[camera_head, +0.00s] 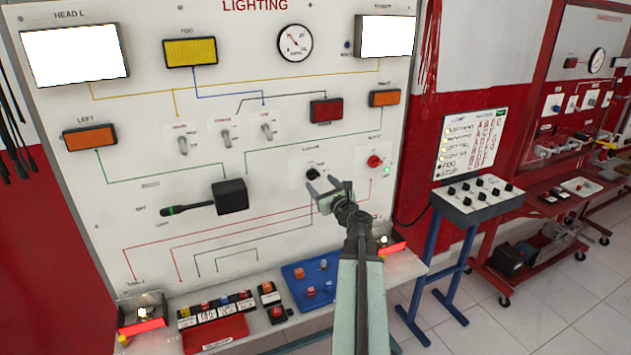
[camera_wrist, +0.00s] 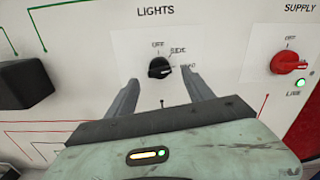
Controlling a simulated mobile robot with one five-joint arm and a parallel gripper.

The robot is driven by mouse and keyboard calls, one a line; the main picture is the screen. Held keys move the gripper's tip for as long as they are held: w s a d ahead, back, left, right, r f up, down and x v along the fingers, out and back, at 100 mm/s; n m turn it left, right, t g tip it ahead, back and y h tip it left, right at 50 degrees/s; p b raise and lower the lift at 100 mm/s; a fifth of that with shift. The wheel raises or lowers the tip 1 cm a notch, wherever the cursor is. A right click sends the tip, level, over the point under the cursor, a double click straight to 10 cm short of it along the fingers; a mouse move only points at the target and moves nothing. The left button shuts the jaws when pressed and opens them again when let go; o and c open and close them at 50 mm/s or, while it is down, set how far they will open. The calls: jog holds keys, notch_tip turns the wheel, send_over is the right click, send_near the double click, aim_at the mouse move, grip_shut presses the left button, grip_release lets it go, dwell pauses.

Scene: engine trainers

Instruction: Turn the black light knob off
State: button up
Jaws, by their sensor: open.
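The black light knob (camera_head: 312,174) is on the white lighting panel under the label LIGHTS. In the wrist view the black knob (camera_wrist: 159,68) sits on a white plate marked OFF, SIDE and HEAD. Its white pointer mark appears turned to the right, toward HEAD. My gripper (camera_head: 325,190) is in front of the panel, just below and beside the knob. In the wrist view my gripper (camera_wrist: 161,88) is open, with one finger to each side below the knob and nothing between them. I cannot tell whether a finger touches the panel.
A red supply knob (camera_head: 375,161) is to the right, with a lit green lamp (camera_head: 387,171) below it. A black stalk switch box (camera_head: 230,196) protrudes to the left. Toggle switches are above. A shelf with a blue tray (camera_head: 296,290) and a red tray (camera_head: 215,335) runs below.

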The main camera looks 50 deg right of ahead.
aim_at(315, 177)
jog(key=x, duration=0.4)
grip_shut()
jog(key=shift+n, duration=0.3)
jog(key=n, duration=1.1)
jog(key=shift+n, duration=2.2)
